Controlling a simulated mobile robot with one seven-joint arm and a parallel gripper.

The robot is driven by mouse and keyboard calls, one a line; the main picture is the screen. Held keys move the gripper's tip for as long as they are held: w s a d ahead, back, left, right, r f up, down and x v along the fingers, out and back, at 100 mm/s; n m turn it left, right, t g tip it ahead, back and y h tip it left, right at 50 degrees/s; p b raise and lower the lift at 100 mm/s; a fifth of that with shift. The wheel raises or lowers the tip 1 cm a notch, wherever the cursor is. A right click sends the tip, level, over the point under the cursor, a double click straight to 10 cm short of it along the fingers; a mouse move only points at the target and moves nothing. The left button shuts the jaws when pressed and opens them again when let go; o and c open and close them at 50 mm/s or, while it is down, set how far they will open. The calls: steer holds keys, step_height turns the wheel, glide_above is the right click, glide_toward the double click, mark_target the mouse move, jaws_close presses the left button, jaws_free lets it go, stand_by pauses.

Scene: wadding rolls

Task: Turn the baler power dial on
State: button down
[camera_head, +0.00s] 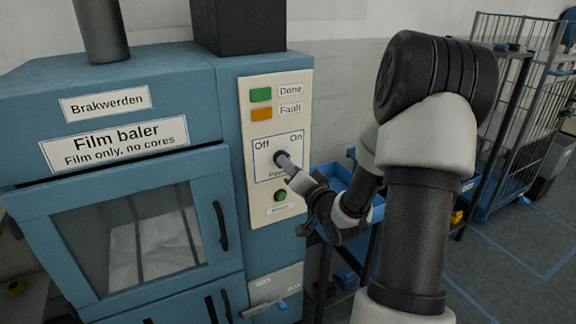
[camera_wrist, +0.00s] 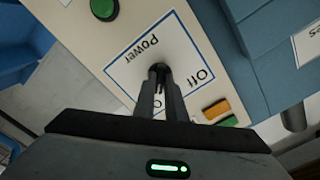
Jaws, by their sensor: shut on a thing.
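The blue film baler (camera_head: 130,80) has a cream control panel (camera_head: 300,90) with a framed power dial marked Off at upper left and On at upper right. My gripper (camera_head: 288,164) reaches the panel from the right and is shut on the small dark power dial (camera_head: 279,157). In the wrist view my gripper's fingers (camera_wrist: 161,82) close around the dial (camera_wrist: 158,69) inside the blue frame, beside the Power and Off labels. The fingers hide most of the dial, so I cannot tell which way it points.
A green lamp (camera_head: 261,95) and an orange lamp (camera_head: 261,114) sit above the dial, and a green button (camera_head: 280,196) below it. The baler door handle (camera_head: 220,226) is left of the panel. A blue tray cart and a wire cage trolley (camera_head: 500,110) stand to the right.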

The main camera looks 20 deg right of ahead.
stand_by(0.3)
steer(key=c, duration=1.8)
jaws_free()
steer(key=s+p, duration=1.3)
steer(key=s, duration=0.4)
steer(key=shift+s+d, duration=0.2)
steer(key=shift+d, duration=0.1)
